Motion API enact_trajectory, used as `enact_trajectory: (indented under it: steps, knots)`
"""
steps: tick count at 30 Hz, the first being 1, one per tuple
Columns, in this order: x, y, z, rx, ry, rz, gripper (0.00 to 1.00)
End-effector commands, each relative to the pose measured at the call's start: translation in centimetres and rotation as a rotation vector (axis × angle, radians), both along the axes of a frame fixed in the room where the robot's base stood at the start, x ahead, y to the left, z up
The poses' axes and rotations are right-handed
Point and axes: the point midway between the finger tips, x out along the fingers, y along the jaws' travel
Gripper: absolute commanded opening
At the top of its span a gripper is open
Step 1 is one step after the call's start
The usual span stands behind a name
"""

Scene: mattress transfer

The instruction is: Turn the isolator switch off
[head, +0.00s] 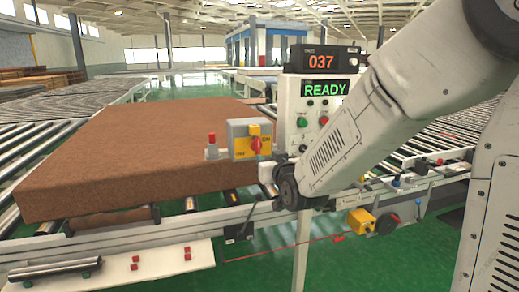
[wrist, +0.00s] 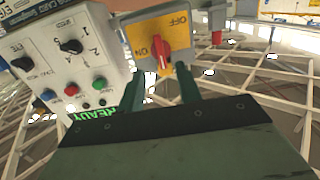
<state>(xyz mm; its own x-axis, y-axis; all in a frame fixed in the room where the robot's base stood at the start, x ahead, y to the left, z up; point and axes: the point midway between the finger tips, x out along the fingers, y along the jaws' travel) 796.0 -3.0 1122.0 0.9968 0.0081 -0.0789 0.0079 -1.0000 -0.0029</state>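The isolator switch is a grey box with a yellow plate (head: 243,146) and a red handle (head: 256,145), beside the brown mattress in the head view. In the wrist view the yellow plate (wrist: 178,32) carries ON and OFF lettering, and the red handle (wrist: 161,52) stands close to the ON word. My gripper (wrist: 162,86) shows two dark green fingers spread apart, one to each side below the handle. Nothing is between them, and I see no contact with the handle. In the head view my arm's end is low and right of the switch; the fingers are not clear there.
A control panel (head: 301,122) with buttons and a READY display (head: 325,90) stands right of the switch; it is close on the left in the wrist view (wrist: 75,60). The mattress (head: 130,150) lies on rollers. A red post (head: 211,140) is left of the switch.

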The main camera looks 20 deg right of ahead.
Motion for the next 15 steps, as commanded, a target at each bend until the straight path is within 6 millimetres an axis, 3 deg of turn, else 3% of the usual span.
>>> enact_trajectory:
  steps: [7, 15]
  knots:
    - [1.8, 0.1, 0.3, -0.003, -0.079, -0.007, 0.35]
    - [6.1, 0.0, 0.3, -0.002, -0.079, -0.008, 0.35]
